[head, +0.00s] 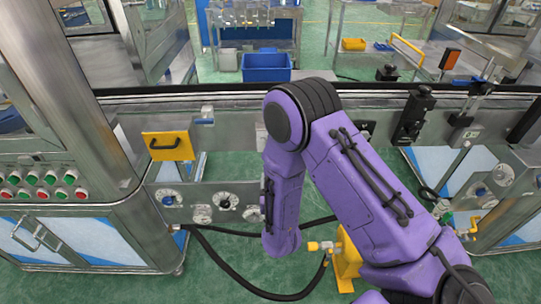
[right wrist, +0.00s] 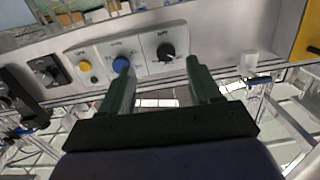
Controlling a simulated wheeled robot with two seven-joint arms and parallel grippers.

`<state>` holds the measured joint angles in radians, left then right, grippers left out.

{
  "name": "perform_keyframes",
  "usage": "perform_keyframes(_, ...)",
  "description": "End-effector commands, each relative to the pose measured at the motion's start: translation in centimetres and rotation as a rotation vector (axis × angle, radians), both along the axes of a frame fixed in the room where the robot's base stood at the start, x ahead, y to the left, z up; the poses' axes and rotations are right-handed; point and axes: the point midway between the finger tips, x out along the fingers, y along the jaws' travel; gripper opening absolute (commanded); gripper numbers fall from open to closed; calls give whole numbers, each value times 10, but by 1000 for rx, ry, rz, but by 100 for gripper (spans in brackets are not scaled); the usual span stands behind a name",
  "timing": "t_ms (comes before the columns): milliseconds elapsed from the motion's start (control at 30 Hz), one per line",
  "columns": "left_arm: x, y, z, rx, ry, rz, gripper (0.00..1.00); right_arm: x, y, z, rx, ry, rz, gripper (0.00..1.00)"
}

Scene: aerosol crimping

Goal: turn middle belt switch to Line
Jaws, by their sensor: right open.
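In the right wrist view, a pale control plate on the metal belt frame carries a black rotary knob (right wrist: 166,52), a blue knob (right wrist: 121,64) and a yellow button (right wrist: 85,66). Another black knob (right wrist: 46,72) sits on a dark plate to the left. Labels are too small to read, so I cannot tell which is the middle belt switch. My right gripper (right wrist: 158,69) is open and empty; its fingers appear below the blue and black knobs, apart from the black one. In the head view my purple right arm hides its gripper. My left gripper is not in view.
In the head view, round dials (head: 225,201) line the belt frame beside a yellow handled plate (head: 167,146). A cabinet with red and green buttons (head: 42,186) stands left. A black hose (head: 240,280) runs below to a yellow fitting (head: 346,258). A blue bin (head: 266,67) stands behind.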

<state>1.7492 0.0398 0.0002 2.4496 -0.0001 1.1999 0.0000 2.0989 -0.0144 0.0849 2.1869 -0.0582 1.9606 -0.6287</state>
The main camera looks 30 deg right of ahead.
Motion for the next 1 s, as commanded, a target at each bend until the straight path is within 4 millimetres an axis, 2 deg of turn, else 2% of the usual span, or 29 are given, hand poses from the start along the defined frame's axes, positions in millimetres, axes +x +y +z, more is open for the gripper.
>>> perform_keyframes(33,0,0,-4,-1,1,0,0,11,0,11,-19,-50,-12,63)
perform_keyframes(100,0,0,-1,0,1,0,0,21,-3,20,-34,-75,-23,63)
perform_keyframes(500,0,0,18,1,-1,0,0,89,-49,20,-34,-69,-29,63)
perform_keyframes(700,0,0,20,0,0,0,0,103,-57,18,-36,-66,-26,63)
perform_keyframes(900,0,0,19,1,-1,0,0,103,-57,17,-35,-66,-25,63)
perform_keyframes(933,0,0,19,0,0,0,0,103,-57,17,-35,-66,-25,60)
perform_keyframes(1000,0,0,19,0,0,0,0,103,-57,17,-35,-66,-25,37)
